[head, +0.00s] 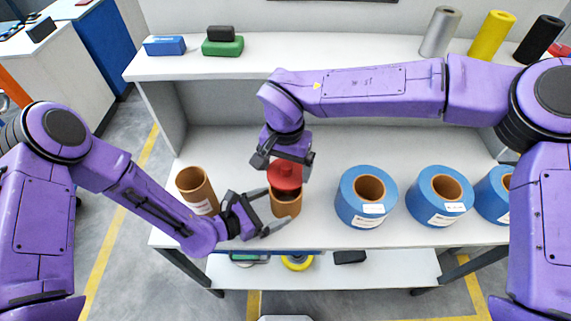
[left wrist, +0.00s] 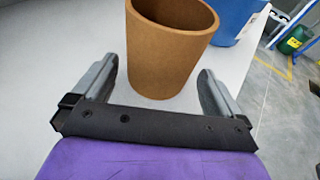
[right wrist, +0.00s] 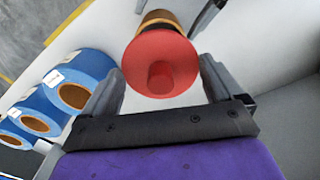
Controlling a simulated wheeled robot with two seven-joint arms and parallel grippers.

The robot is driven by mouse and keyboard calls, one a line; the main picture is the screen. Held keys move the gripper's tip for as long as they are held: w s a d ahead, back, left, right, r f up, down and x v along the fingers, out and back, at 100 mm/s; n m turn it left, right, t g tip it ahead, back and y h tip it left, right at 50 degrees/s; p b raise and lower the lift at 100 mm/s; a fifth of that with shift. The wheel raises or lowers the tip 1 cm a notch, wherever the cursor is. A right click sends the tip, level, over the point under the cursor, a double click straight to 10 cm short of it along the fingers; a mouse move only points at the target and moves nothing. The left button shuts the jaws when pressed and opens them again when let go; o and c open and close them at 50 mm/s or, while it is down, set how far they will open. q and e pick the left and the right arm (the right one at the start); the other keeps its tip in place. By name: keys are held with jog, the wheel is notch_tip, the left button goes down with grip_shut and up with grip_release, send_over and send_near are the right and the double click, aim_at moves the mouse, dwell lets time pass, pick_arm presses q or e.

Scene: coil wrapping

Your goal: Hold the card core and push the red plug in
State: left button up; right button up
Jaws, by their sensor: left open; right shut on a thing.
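The brown card core (head: 286,206) stands upright on the table, left of the blue rolls. The red plug (head: 285,178) is at its top, over its mouth; I cannot tell whether its lower end is inside. My right gripper (head: 285,164) is above, shut on the plug, whose round red face (right wrist: 160,66) lies between the fingers in the right wrist view. My left gripper (head: 267,211) is open at the core's left side. In the left wrist view the core (left wrist: 168,52) is just ahead of and between the spread fingers (left wrist: 158,75), with no clear contact.
A second brown card tube (head: 197,191) with a white label stands behind my left forearm. Several blue rolls (head: 366,196) stand to the right. A shelf (head: 330,52) behind holds blue and green boxes (head: 222,46) and coloured rolls (head: 490,36). The table's front edge is close to the core.

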pick_arm(q)
jog(key=shift+x, duration=2)
jog(key=c, duration=0.4)
